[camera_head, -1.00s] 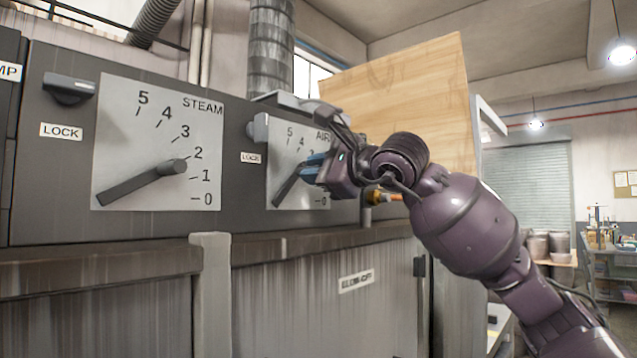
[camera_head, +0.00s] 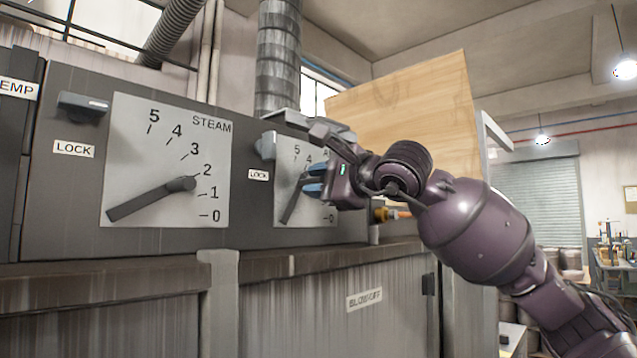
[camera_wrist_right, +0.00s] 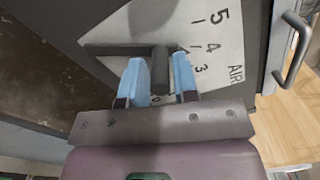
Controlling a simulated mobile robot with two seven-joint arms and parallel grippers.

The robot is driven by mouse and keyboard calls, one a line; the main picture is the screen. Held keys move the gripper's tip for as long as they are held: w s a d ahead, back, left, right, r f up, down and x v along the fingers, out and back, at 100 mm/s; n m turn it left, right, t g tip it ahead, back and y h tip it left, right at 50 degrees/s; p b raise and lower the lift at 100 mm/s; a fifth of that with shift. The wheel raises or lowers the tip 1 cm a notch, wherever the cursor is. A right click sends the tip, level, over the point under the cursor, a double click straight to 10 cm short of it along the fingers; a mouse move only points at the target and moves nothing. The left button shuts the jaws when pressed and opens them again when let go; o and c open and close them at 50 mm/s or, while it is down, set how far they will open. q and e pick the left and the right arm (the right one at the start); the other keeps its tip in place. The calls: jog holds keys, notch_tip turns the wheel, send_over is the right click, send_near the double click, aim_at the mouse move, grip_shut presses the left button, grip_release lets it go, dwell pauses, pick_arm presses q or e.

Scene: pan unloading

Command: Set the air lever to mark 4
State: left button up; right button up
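The air dial plate (camera_head: 292,218) is on the dark panel, partly hidden by my right gripper (camera_head: 313,184). The dark air lever (camera_head: 290,208) has its long arm slanting down and left. In the right wrist view the lever (camera_wrist_right: 110,50) lies across the dial, its short end pointing close to the mark by the 4. My right gripper (camera_wrist_right: 160,80) has its two blue fingers apart, one on each side of the lever's dark upright part. Narrow gaps seem to show beside it; contact is unclear. My left gripper is out of view.
A lock handle (camera_head: 265,146) sits at the air plate's upper left. A ledge (camera_head: 120,287) runs below. A wooden board (camera_head: 410,110) stands behind my right arm.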

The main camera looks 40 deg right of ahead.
jog(key=shift+o, duration=1.2)
jog(key=shift+s+f+b, duration=0.1)
jog(key=shift+s+b, duration=0.25)
jog(key=shift+s, duration=0.15)
jog(key=s+b, duration=0.3)
jog(key=s, duration=0.6)
jog(key=shift+s+d, duration=0.4)
jog(key=shift+d, duration=0.05)
